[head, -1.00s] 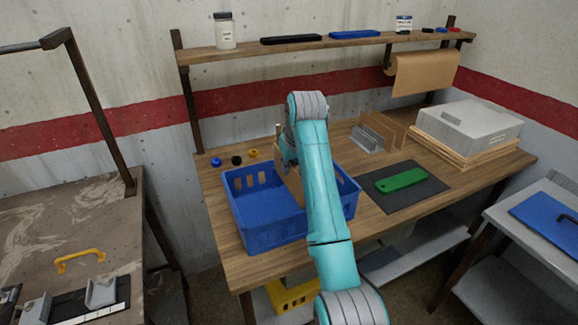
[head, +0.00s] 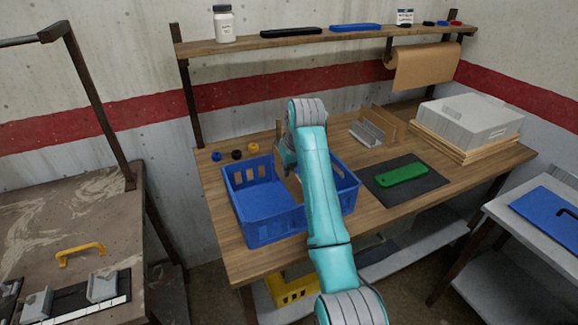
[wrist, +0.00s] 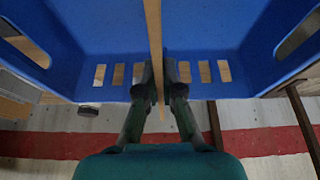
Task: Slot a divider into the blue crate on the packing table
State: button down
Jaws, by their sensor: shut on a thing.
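The blue crate (head: 265,231) stands on the wooden packing table (head: 232,262), left of its middle. My gripper (head: 287,158) is over the crate, partly hidden behind my arm. It is shut on a thin tan divider (head: 293,187), which stands upright with its lower part inside the crate. In the wrist view, the divider (wrist: 154,35) shows edge-on between the fingers of my gripper (wrist: 160,88), near the crate's slotted wall (wrist: 205,50). The divider's bottom edge and any slots for it are hidden. More brown dividers (head: 383,122) stand in a grey holder (head: 367,134) behind and to the right.
A green object (head: 401,174) lies on a dark mat (head: 418,191) right of the crate. A grey box (head: 465,122) rests on boards at the right. Small round pieces (head: 237,154) lie behind the crate. A shelf (head: 275,44) spans the back.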

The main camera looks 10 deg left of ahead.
aim_at(287, 187)
jog(key=shift+f, duration=2.35)
jog(key=c, duration=1.2)
grip_release()
jog(key=shift+c, duration=0.2)
